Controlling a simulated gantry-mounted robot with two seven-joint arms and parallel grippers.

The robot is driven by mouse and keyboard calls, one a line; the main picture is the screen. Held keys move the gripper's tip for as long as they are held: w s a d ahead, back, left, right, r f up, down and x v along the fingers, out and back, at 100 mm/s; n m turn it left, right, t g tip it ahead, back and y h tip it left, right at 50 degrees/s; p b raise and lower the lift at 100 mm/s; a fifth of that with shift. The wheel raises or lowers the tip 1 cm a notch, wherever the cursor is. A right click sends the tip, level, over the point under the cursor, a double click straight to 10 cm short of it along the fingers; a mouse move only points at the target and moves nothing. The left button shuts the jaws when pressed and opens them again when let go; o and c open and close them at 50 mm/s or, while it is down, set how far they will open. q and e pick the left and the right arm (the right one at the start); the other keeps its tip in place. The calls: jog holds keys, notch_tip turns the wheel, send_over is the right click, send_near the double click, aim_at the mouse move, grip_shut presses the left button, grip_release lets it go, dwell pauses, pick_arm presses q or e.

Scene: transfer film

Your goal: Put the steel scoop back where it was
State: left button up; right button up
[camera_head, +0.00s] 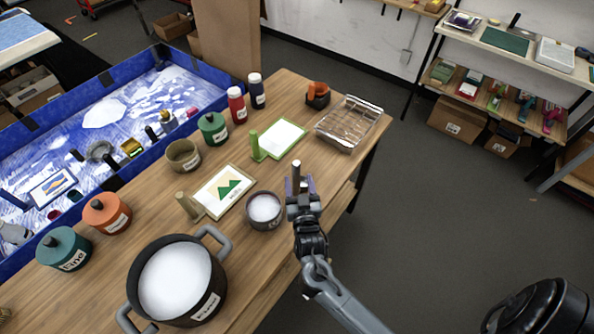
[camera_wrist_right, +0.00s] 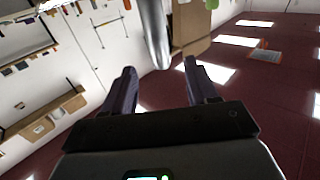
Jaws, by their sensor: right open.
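My right gripper (camera_head: 300,188) is open beside the table's right edge, just right of a small dark pot (camera_head: 264,208) of white powder. In the right wrist view its two dark fingers (camera_wrist_right: 162,80) stand wide apart. A smooth silver rod-like piece (camera_wrist_right: 155,32) comes down from the top there, in front of the fingertips. A pale upright piece (camera_head: 296,170) shows by the fingers in the head view. It may be the steel scoop's handle; the scoop's bowl cannot be made out.
A large dark pot (camera_head: 138,272) of white powder stands at the table's near end. Framed picture (camera_head: 209,204), green-edged board (camera_head: 262,152), wire rack (camera_head: 326,130), orange item (camera_head: 318,90) and several jars and bottles crowd the wooden table. Open floor (camera_head: 430,220) lies to the right.

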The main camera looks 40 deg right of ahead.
jog(key=s+a+f+n+g+y, duration=0.45)
jog(key=s+a+y, duration=0.4)
jog(key=s, duration=0.25)
jog(key=s+a+n+g+y, duration=0.1)
jog(key=s+n+g, duration=0.3)
jog(key=s, duration=0.9)
jog(key=r+g, duration=0.1)
jog(key=g, duration=0.2)
jog(key=shift+s, duration=0.35)
